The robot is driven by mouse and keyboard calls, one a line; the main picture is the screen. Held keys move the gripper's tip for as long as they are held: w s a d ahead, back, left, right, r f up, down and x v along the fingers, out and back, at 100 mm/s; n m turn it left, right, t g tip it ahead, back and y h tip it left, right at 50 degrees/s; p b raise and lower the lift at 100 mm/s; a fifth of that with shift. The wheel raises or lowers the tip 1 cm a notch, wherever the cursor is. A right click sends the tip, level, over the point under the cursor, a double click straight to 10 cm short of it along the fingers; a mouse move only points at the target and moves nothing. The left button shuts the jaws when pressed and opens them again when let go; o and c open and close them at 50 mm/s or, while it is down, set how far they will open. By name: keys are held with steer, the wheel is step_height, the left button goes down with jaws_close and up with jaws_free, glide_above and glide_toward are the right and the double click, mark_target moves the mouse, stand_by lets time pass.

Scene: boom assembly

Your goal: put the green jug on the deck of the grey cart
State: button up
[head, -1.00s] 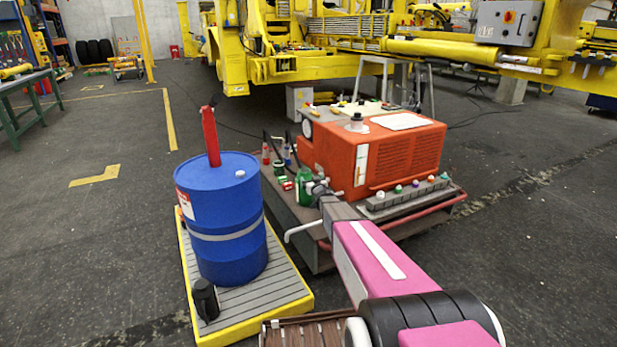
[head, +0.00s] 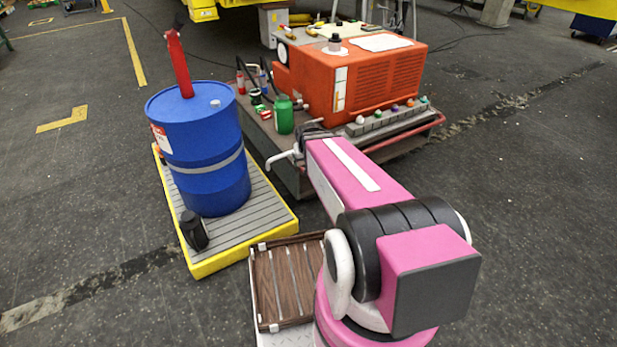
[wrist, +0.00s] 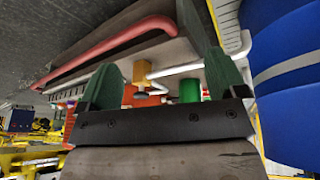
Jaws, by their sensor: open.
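The green jug (head: 284,114) stands upright on the near left part of the grey cart's deck (head: 262,127), close to its edge. The orange machine stands to its right. My gripper (wrist: 162,78) is open, with its two green fingers apart in the wrist view and nothing held between them. The jug shows as a green shape (wrist: 190,90) beyond the fingers, partly covered by the gripper. In the head view my gripper is mostly hidden by my forearm, just right of and nearer than the jug.
The orange machine (head: 350,82) fills much of the cart, with a row of coloured knobs along its front. Small bottles (head: 262,78) stand behind the jug. A blue drum (head: 200,150) stands on a yellow-edged pallet (head: 240,245) to the left. Floor right of the cart is clear.

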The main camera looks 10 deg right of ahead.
steer(key=s+a+r+g+y, duration=0.1)
steer(key=s+g, duration=0.3)
steer(key=s, duration=0.7)
steer(key=shift+s+a+r+n, duration=0.25)
steer(key=shift+a+n, duration=0.15)
steer(key=shift+a, duration=0.25)
